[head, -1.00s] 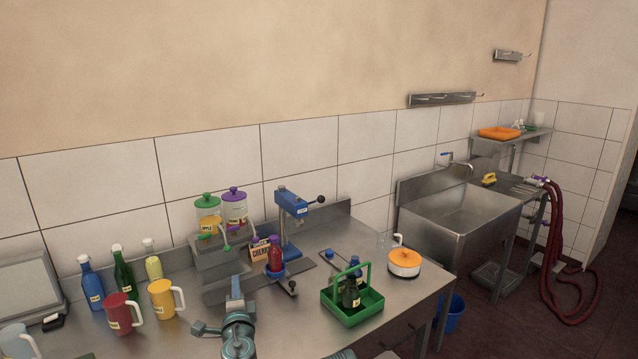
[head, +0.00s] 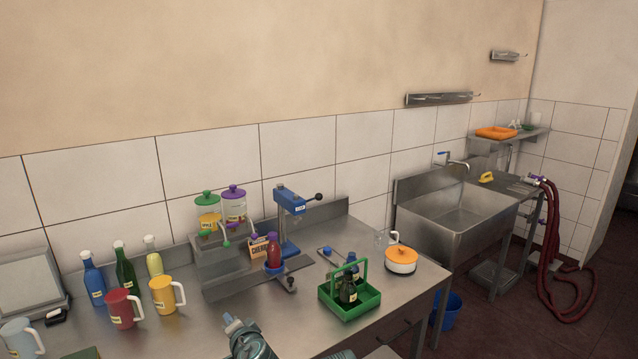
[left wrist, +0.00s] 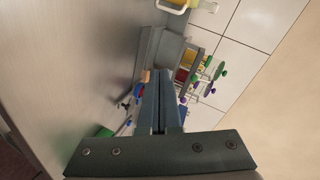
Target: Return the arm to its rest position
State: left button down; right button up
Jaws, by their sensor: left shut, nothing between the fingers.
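My left gripper (head: 232,320) is low at the front edge of the steel counter in the head view, in front of the dispenser stand (head: 225,262) and clear of everything. In the left wrist view its fingers (left wrist: 160,103) are together with nothing between them. A red bottle (head: 273,250) stands at the blue press (head: 290,220) behind the gripper. My right gripper is not clearly seen; only a bit of an arm shows at the bottom edge.
Red (head: 122,309) and yellow (head: 166,295) jugs stand left of the gripper, with several bottles behind. A green carrier (head: 350,303) with dark bottles and an orange-white pot (head: 400,261) stand right.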

pick_arm(q)
jog(key=s+d+f+n+g+h, duration=0.1)
jog(key=s+d+f+g+h, duration=0.2)
jog(key=s+d+f+g, duration=0.3)
jog(key=s+d+f+n+g+h, duration=0.2)
jog(key=s+d+f+g, duration=0.4)
jog(key=s, duration=0.8)
jog(key=d+f+h, duration=0.1)
jog(key=d+f, duration=0.1)
jog(key=d, duration=0.1)
jog(key=shift+d+f+n, duration=0.25)
jog(key=shift+d+n, duration=0.05)
jog(key=shift+d, duration=0.05)
